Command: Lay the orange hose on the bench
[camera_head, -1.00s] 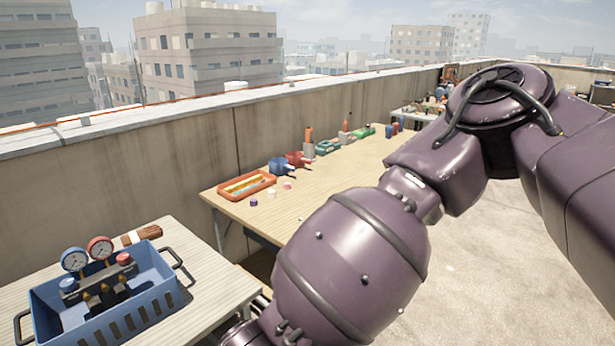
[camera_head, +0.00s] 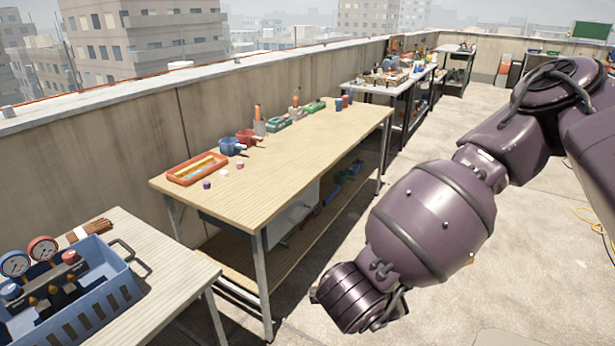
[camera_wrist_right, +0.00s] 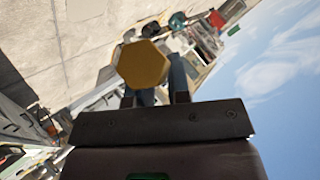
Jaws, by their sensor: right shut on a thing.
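My right gripper (camera_wrist_right: 155,92) is shut on an ochre hexagonal thing (camera_wrist_right: 144,65), seen end-on in the right wrist view. I cannot tell whether this is an end of the orange hose; no hose length shows there. In the head view my right arm comes in from the right, its wrist low in front of the long wooden bench (camera_head: 300,140); its fingers are out of sight. The bench has a bare middle and front. A thin yellow-orange loop (camera_head: 597,226) lies on the floor at the right edge, partly cut off. My left gripper is not in view.
An orange tray (camera_head: 197,169), blue cup (camera_head: 230,147), red cup (camera_head: 248,137) and small caps line the bench's back-left side. A nearer table (camera_head: 165,290) holds a blue basket (camera_head: 110,305) with gauges. A concrete wall (camera_head: 110,155) runs behind. Open floor lies right.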

